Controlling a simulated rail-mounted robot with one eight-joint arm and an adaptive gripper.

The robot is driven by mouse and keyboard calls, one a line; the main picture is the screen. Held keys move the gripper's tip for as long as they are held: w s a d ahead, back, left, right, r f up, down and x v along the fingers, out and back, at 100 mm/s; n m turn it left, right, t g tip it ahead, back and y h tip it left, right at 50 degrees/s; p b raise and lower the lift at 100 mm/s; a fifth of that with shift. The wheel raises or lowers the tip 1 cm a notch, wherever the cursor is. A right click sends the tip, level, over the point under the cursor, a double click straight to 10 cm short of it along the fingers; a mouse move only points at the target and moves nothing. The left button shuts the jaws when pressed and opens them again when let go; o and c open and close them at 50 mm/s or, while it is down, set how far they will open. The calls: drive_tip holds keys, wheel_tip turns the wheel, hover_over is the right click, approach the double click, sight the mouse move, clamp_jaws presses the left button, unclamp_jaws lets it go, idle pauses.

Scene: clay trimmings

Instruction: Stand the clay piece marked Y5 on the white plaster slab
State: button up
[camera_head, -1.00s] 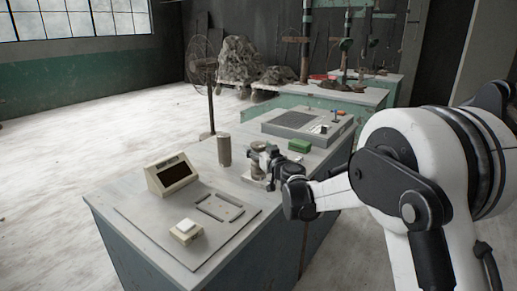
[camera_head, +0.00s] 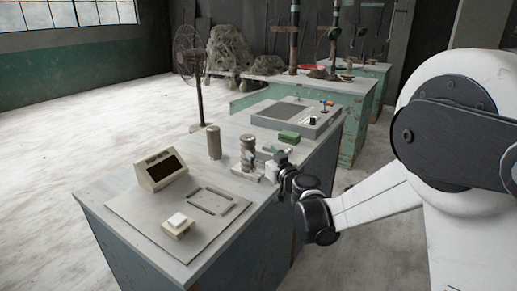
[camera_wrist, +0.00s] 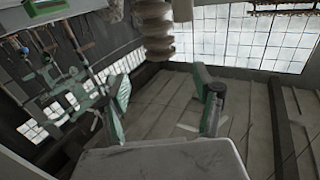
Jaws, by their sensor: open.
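No mark Y5 is legible in either view, so I cannot tell which piece carries it. A ribbed grey-brown column (camera_head: 247,153) stands upright on a pale square base (camera_head: 240,173) near the bench's right side. A smooth grey-brown cylinder (camera_head: 214,142) stands to its left. I cannot tell for sure which pale item is the plaster slab. My gripper (camera_head: 277,157) is just right of the ribbed column, apparently empty. In the wrist view my gripper (camera_wrist: 165,98) has its two green-padded fingers spread apart, with a ribbed pale column (camera_wrist: 155,28) beyond them at the top.
A beige display box (camera_head: 160,170), a flat grey plate (camera_head: 150,225) and a small box with a white top (camera_head: 178,225) occupy the bench's front. A green block (camera_head: 288,138) and a grey machine (camera_head: 297,114) stand behind. A fan (camera_head: 190,65) stands beyond the bench.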

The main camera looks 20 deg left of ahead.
drive_tip(key=shift+s+d, duration=0.15)
drive_tip(key=shift+d, duration=0.05)
drive_tip(key=s+d+r+m+g+h, duration=0.15)
drive_tip(key=s+d+r, duration=0.25)
drive_tip(key=s+d, duration=0.4)
drive_tip(key=s+d+r+g+h, duration=0.15)
drive_tip(key=s+d+r, duration=0.3)
drive_tip(key=d, duration=0.55)
drive_tip(key=s+d+f+m+g+h, duration=0.1)
drive_tip(key=s+d+f+m+h, duration=0.2)
drive_tip(key=s+d, duration=0.9)
drive_tip(key=s+d+f+m+g+h, duration=0.1)
drive_tip(key=s+d+f+m+h, duration=0.3)
drive_tip(key=s+d, duration=0.8)
wheel_tip(320, 180, down, 2)
drive_tip(key=s+h, duration=0.1)
drive_tip(key=h, duration=0.1)
drive_tip(key=shift+d+f+g+h, duration=0.2)
drive_tip(key=shift+f+g+h, duration=0.05)
drive_tip(key=shift+g+h, duration=0.15)
drive_tip(key=shift+m, duration=0.25)
wheel_tip(320, 180, up, 5)
drive_tip(key=p, duration=0.5)
drive_tip(key=shift+r, duration=0.1)
